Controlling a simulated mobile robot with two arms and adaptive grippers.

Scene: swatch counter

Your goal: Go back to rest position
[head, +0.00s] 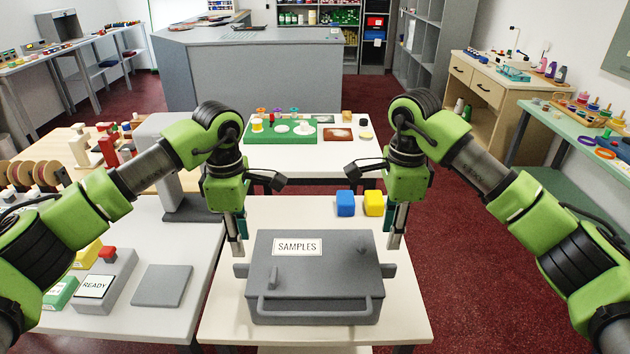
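A grey box (315,299) with a lid labelled SAMPLES stands on the near white table (214,325). Its lid looks closed, with a bar handle at the front and a small knob on top. Side lugs show at its left and right. My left gripper (236,248) points down beside the box's back left, just above the left lug. My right gripper (394,243) points down at the back right, just above the right lug. Contact with the box cannot be told. Both grippers' fingers are seen nearly edge-on, so their opening is unclear.
A blue cube (346,203) and a yellow cube (374,203) sit behind the box. A side table at left holds a READY block (96,287) and a grey plate (162,286). A farther table carries a green tray (262,136). Red floor is free at right.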

